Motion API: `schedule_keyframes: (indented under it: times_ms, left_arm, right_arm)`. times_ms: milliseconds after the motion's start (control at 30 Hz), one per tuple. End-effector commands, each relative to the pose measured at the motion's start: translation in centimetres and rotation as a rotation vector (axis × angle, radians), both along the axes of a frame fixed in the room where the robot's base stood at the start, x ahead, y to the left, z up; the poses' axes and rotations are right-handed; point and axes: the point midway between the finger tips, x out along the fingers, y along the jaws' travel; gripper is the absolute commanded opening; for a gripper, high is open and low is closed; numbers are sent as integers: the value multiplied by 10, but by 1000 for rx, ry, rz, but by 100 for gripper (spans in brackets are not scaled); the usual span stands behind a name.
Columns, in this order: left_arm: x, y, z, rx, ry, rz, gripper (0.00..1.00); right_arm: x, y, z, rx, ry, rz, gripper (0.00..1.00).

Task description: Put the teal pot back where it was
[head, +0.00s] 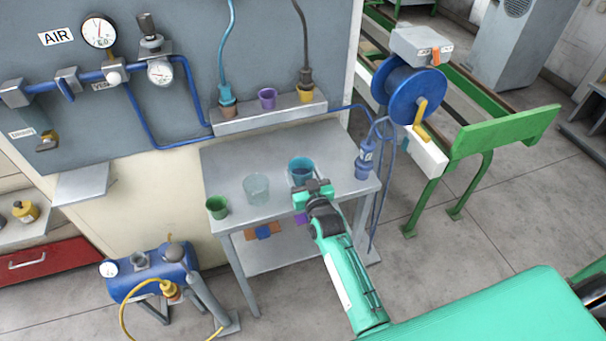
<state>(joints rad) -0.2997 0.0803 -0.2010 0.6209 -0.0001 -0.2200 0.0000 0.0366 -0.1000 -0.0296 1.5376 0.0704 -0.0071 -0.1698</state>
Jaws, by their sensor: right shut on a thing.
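My jaws hide the lower front of the pot. My left gripper is not in view.
A pale translucent cup (256,189) and a green pot (217,208) stand to the left on the table. A purple pot (267,98) sits on the wall ledge (268,118) between two hanging tools. A blue tool (364,163) hangs by the table's right edge.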

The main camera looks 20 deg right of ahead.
Motion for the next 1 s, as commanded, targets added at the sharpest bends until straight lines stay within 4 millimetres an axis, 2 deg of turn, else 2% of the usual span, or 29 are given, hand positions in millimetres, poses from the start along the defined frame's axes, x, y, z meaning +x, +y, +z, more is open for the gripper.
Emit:
schedule_keyframes:
  times_ms: [100, 467, 500, 567, 600, 933, 1000]
  left_arm:
    - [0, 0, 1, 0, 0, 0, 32]
    - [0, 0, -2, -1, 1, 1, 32]
    - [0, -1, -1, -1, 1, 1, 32]
    - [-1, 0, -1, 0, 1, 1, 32]
    - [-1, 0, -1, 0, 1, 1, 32]
    - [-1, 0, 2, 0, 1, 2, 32]
    - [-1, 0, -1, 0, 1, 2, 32]
  right_arm:
    - [0, 0, -7, 0, -1, 0, 42]
    - [0, 0, -12, 0, -1, 0, 42]
    - [0, 0, -10, 0, -1, 0, 72]
    - [0, 0, -10, 0, 0, 0, 84]
    - [0, 0, -10, 0, 0, 0, 86]
    - [0, 0, -5, 0, -1, 0, 86]
    - [-6, 0, -8, 0, 0, 0, 86]
